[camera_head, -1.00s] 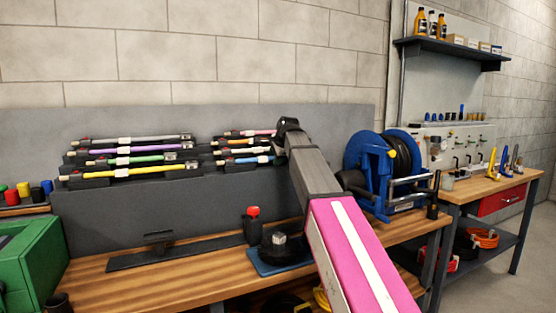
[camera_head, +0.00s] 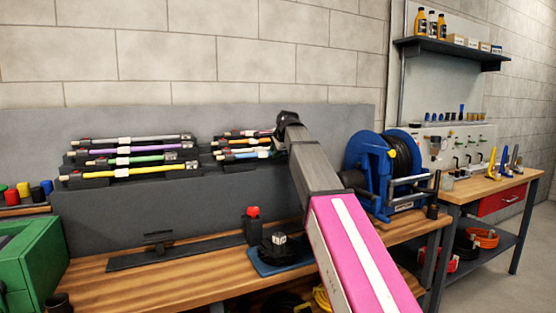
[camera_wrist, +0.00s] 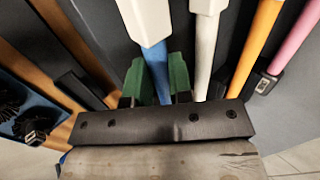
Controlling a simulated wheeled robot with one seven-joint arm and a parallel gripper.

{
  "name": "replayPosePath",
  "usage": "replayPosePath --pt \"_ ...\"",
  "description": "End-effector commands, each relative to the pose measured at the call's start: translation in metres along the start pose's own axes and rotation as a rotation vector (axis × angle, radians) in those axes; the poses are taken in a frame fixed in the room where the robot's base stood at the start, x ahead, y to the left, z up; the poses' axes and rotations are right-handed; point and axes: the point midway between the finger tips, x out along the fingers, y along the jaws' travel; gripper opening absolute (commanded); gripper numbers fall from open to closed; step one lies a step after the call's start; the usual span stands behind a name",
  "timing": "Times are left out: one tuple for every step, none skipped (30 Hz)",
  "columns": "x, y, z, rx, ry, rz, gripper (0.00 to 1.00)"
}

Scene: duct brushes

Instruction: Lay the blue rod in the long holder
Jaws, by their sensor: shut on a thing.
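The blue rod (camera_head: 239,156) with a white collar is in the right-hand rack, at its lower front. In the wrist view the blue rod (camera_wrist: 156,66) lies between the green fingers of my gripper (camera_wrist: 156,82), which is shut on it below the white collar. My arm hides the rod's right end and the fingers in the head view. A long, low black base with a small upright bracket, seemingly the long holder (camera_head: 130,262), lies on the wooden bench to the left.
White, orange (camera_wrist: 258,45) and pink (camera_wrist: 297,32) rods lie close beside the blue one. Several other rods fill the left rack (camera_head: 75,180). A red-capped post (camera_head: 253,213) and a black device on a blue mat (camera_head: 262,267) stand right of the holder. A blue hose reel (camera_head: 368,165) is right of my arm.

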Motion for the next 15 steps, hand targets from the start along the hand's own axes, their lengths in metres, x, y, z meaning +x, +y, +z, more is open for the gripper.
replayPosePath --pt "-0.003 -0.003 0.0 0.0 0.0 -0.001 0.0" --pt "-0.004 -0.005 0.0 0.0 0.0 -0.001 0.0" --pt "-0.007 -0.006 0.0 0.0 0.0 0.0 0.0" --pt "-0.008 -0.008 0.0 0.0 0.0 -0.001 0.0" --pt "-0.01 -0.009 0.0 0.0 0.0 -0.001 0.0" --pt "-0.012 -0.011 0.0 0.0 0.0 -0.001 0.0" --pt "-0.014 -0.012 0.0 0.0 0.0 -0.001 0.0" --pt "-0.015 -0.014 0.0 0.0 0.0 -0.001 0.0" --pt "-0.017 -0.015 0.0 0.0 0.0 -0.001 0.0" --pt "-0.019 -0.017 0.0 0.0 0.0 -0.001 0.0" --pt "-0.02 -0.018 0.0 0.0 0.0 -0.001 0.0" --pt "-0.022 -0.02 0.0 0.0 0.0 -0.001 0.0" --pt "-0.024 -0.021 0.0 0.0 0.0 -0.001 0.0" --pt "-0.025 -0.022 0.0 0.0 0.0 -0.001 0.0" --pt "-0.027 -0.024 0.0 0.0 0.0 0.0 0.0"
